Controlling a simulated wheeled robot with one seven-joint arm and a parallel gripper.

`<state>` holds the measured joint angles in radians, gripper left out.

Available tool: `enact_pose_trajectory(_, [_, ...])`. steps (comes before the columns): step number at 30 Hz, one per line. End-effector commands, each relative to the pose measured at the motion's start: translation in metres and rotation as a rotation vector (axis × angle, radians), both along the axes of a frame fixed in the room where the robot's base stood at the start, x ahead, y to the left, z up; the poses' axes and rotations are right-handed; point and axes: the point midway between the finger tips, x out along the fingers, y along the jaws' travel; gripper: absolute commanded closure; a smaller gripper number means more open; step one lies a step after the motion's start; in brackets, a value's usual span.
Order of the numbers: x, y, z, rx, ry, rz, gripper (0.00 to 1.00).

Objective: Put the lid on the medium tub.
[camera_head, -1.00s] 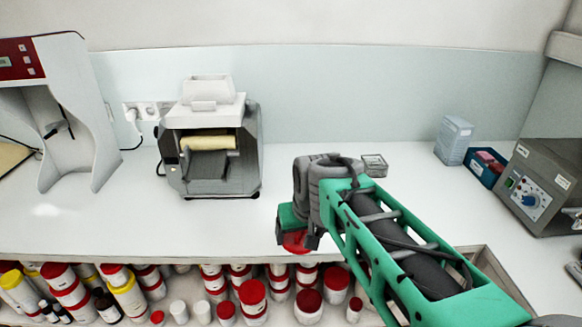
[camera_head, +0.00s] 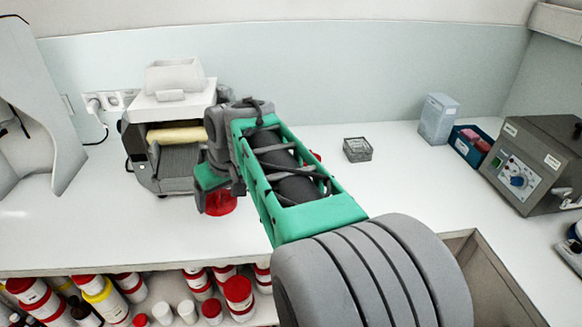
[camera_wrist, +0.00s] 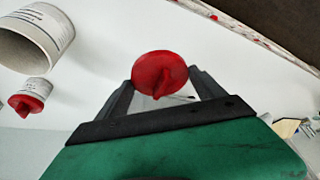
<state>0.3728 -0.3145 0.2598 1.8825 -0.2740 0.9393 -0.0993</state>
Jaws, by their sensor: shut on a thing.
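My gripper (camera_wrist: 161,78) is shut on a red round lid (camera_wrist: 160,66) with a raised grip. In the head view my gripper (camera_head: 212,190) holds the red lid (camera_head: 222,204) over the counter, in front of the grey machine. In the wrist view an open white tub (camera_wrist: 45,32) with a printed label shows at the upper left, apart from the lid. Its inside is empty as far as I see. I cannot tell for sure that it is the medium tub. A smaller labelled tub with a red lid (camera_wrist: 26,103) is near it. My arm hides both in the head view.
The grey roller machine (camera_head: 172,160) stands close behind my gripper. A small red thing (camera_head: 316,156) shows partly behind my arm. A metal-edged box (camera_head: 357,149), a blue bin (camera_head: 468,147) and a control box (camera_head: 532,165) are to the right. Lidded containers (camera_head: 105,298) fill the shelf below.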

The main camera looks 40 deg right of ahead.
Motion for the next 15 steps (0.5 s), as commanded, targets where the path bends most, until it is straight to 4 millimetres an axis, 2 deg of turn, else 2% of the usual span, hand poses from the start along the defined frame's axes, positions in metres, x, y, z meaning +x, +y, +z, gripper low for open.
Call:
enact_pose_trajectory(1, [-0.007, -0.032, 0.007, 0.002, -0.002, -0.016, 0.59])
enact_pose_trajectory(3, [-0.02, -0.071, 0.016, 0.001, -0.004, -0.015, 0.59])
enact_pose_trajectory(7, [-0.054, -0.131, 0.031, -0.013, -0.007, -0.008, 0.59])
enact_pose_trajectory(10, [-0.075, -0.158, 0.037, -0.024, -0.005, -0.001, 0.59])
enact_pose_trajectory(15, [-0.09, -0.173, 0.04, -0.033, -0.003, 0.006, 0.59])
